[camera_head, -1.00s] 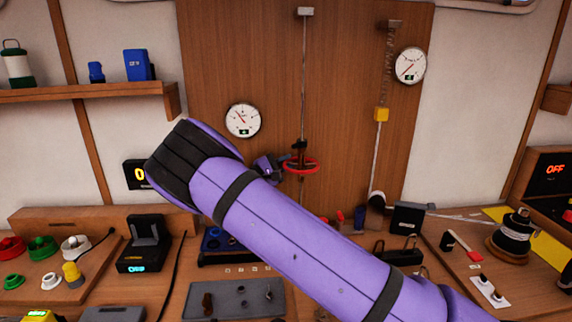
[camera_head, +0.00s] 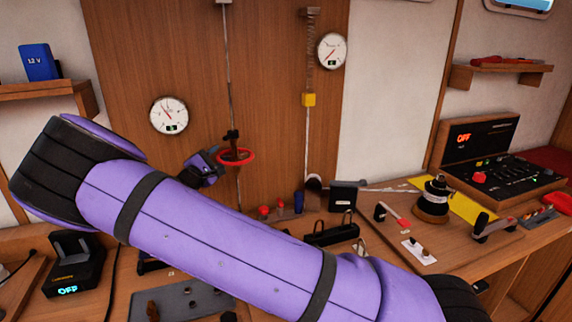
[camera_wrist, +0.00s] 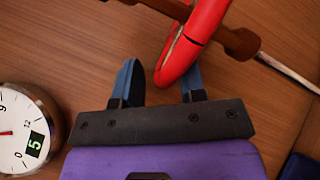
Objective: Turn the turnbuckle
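The turnbuckle (camera_head: 232,139) is a dark fitting on a thin upright line in front of the wooden wall panel, with a red ring handle (camera_head: 236,157) around it. My gripper (camera_head: 219,156) is at the left side of the ring. In the wrist view my gripper (camera_wrist: 159,75) is open, its two blue-grey fingers well apart. The near edge of the red ring (camera_wrist: 190,45) reaches down between the fingertips, closer to the right one; I see no clear grip on it. The brown turnbuckle rod (camera_wrist: 238,42) crosses behind the ring.
A round gauge (camera_head: 169,116) hangs left of the line, and another gauge (camera_head: 331,50) hangs upper right beside a spring line with a yellow block (camera_head: 309,99). The bench below holds a black spool (camera_head: 435,198) and a control box (camera_head: 482,160). My purple arm hides part of the bench.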

